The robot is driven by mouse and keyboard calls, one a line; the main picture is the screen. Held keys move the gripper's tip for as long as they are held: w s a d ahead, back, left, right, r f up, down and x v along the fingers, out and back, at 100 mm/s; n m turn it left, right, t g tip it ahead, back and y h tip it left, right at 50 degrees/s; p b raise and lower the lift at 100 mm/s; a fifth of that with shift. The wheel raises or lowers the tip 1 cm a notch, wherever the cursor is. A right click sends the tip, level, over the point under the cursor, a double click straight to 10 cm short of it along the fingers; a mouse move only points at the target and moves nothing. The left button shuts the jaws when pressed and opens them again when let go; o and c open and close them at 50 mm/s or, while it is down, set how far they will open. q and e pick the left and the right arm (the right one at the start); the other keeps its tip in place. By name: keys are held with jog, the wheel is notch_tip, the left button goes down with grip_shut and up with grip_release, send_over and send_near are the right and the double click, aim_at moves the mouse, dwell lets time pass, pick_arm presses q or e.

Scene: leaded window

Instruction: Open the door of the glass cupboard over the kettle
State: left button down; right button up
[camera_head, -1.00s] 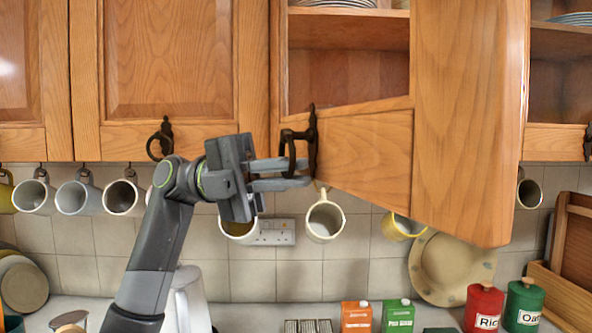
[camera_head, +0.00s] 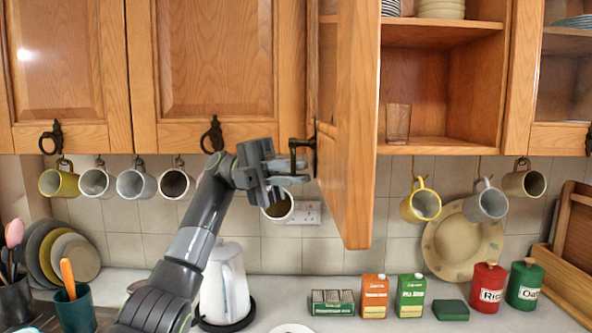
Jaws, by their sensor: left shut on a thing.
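The glass cupboard's door (camera_head: 355,130) is swung well out and seen nearly edge-on. Its open inside (camera_head: 440,85) shows shelves with stacked plates and a drinking glass (camera_head: 398,123). My left gripper (camera_head: 293,167) is shut on the dark ring handle (camera_head: 300,146) at the door's lower edge. The white kettle (camera_head: 226,283) stands on its dark base on the worktop below, left of the door. My right gripper is out of view.
Closed wooden doors (camera_head: 215,60) are to the left. Mugs (camera_head: 137,183) hang on hooks below the cupboards. A leaning plate (camera_head: 462,240), cartons (camera_head: 410,295) and red and green canisters (camera_head: 488,287) stand along the worktop. The air right of the door is clear.

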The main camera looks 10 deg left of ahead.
pick_arm(q)
jog(key=c, duration=1.6)
grip_release()
jog(key=shift+o, duration=0.2)
jog(key=shift+r, duration=0.1)
